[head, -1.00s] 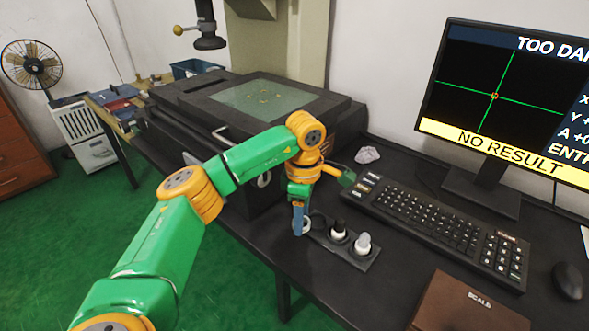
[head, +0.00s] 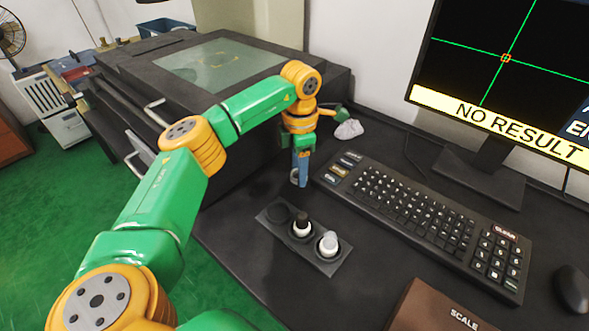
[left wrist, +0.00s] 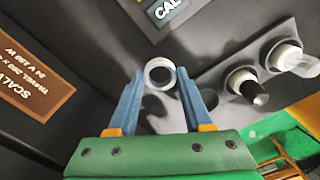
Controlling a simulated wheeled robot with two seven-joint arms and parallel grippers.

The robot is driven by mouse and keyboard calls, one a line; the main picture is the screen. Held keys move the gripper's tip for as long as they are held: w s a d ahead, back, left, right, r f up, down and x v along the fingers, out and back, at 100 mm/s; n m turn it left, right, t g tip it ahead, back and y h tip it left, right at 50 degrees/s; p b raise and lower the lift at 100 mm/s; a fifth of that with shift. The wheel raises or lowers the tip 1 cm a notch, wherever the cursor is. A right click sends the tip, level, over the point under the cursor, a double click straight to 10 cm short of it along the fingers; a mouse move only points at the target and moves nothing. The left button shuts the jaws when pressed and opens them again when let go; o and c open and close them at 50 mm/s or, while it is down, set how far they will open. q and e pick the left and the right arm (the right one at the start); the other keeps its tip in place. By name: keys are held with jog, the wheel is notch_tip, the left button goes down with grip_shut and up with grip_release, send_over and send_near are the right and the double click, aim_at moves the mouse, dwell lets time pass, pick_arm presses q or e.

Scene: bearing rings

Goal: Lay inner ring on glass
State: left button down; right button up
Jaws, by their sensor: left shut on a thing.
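The inner ring (left wrist: 149,80) is a pale metal ring between the blue fingertips of my left gripper (left wrist: 159,74) in the left wrist view. My left gripper (head: 300,178) is shut on it. In the head view the ring (head: 294,177) shows as a small pale edge at the fingertips, partly hidden by them. The gripper hangs over the black bench, between the small tray and the dark machine. The glass (head: 200,64) is a greenish pane set in the top of this machine, behind and left of the gripper. Faint yellowish marks show on it. My right gripper is out of view.
The black tray (head: 265,221) has an empty left recess and two pegs with white collars. A keyboard (head: 420,215) and monitor (head: 482,160) reading NO RESULT stand right. A crumpled pale lump (head: 348,130) lies behind the gripper. A brown SCALE box (head: 435,312) is in front.

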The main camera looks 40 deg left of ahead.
pick_arm(q)
notch_tip(320, 180, down, 3)
jog(key=shift+w+f, duration=0.1)
jog(key=shift+c, duration=1.6)
grip_release()
jog(key=shift+f, duration=0.1)
